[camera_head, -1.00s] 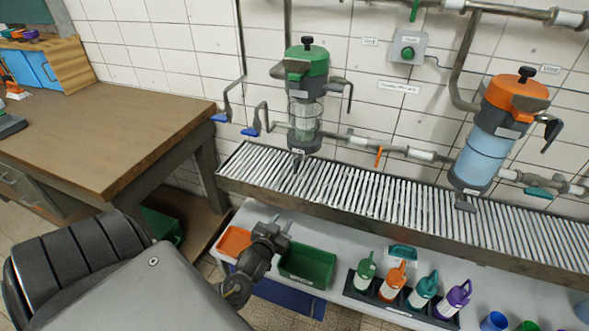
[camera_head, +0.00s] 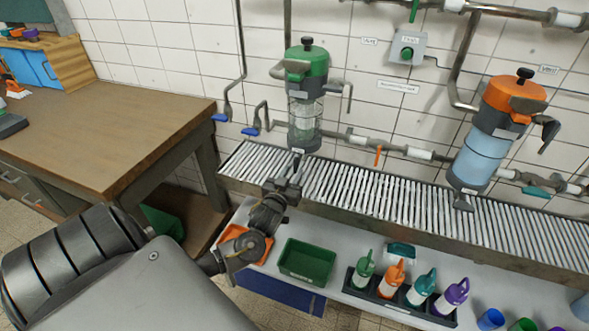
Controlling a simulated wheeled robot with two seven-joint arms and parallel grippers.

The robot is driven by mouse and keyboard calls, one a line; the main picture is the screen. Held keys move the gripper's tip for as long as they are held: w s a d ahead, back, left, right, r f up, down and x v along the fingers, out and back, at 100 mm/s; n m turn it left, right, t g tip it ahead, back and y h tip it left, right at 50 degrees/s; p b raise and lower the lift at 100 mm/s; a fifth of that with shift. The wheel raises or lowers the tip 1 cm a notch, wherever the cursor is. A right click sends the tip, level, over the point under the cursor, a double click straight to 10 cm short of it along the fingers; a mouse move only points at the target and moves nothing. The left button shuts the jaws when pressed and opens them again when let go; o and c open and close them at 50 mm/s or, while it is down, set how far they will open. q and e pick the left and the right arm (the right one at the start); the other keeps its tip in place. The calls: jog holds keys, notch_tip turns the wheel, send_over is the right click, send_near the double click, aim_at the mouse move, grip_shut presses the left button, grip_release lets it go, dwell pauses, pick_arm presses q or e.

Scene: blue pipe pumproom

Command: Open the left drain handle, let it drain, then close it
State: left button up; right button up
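The left filter housing (camera_head: 304,110) has a green lid and a clear body, and hangs upright over the grated trough. Its drain handle is at its bottom, near the small label (camera_head: 298,151); my gripper and the small size make it hard to make out. My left gripper (camera_head: 291,166) reaches up from the lower left to just below that drain. Its fingers point up at the drain; I cannot tell whether they touch it or how far apart they are. My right gripper is out of view.
A slatted drain trough (camera_head: 400,200) runs along the wall. An orange-lidded housing (camera_head: 490,130) holds blue liquid at right. Below are a green bin (camera_head: 307,262), an orange bin (camera_head: 232,236) and a rack of several bottles (camera_head: 405,306). A wooden table (camera_head: 110,130) stands left.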

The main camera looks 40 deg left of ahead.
pick_arm(q)
jog(key=shift+x, duration=1.2)
grip_shut()
